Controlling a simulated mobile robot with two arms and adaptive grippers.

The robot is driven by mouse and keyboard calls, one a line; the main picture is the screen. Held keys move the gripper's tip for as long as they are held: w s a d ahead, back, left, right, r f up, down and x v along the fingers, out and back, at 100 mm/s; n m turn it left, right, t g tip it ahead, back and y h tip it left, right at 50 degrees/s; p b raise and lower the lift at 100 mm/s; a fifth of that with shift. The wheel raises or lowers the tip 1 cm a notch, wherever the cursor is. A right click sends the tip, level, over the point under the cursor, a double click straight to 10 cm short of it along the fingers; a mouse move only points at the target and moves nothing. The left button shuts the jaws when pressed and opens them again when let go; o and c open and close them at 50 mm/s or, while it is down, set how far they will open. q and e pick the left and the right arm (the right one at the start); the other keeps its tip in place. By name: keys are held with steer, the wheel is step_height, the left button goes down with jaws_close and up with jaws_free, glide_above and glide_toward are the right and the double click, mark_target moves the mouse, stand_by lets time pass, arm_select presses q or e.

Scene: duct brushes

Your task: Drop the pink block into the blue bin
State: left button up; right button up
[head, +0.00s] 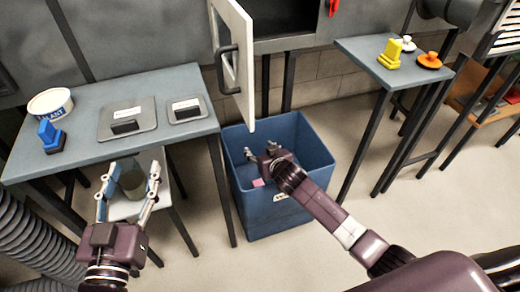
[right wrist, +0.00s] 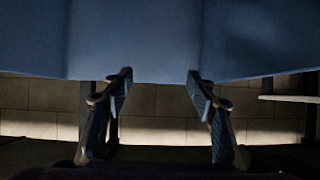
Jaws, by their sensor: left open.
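The blue bin (head: 290,208) stands on the floor between two tables. A small pink block (head: 258,182) shows inside the bin, low near its front wall, apart from my fingers. My right gripper (head: 262,150) is over the bin's opening, its fingers pointing to the back. In the right wrist view its fingers (right wrist: 160,85) are spread with nothing between them, and a blue surface fills the top. My left gripper (head: 131,170) is open and empty in front of the left table.
The left table (head: 80,150) holds a blue block-like object (head: 51,134), a sealant tub (head: 50,103) and two grey plates with dark handles. An open cabinet door (head: 233,65) hangs above the bin's back. The right table (head: 365,55) holds yellow, white and orange objects.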

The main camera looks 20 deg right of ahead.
steer(key=shift+s, duration=0.1)
steer(key=v, duration=1.1)
steer(key=shift+s+r, duration=0.2)
steer(key=shift+s, duration=0.2)
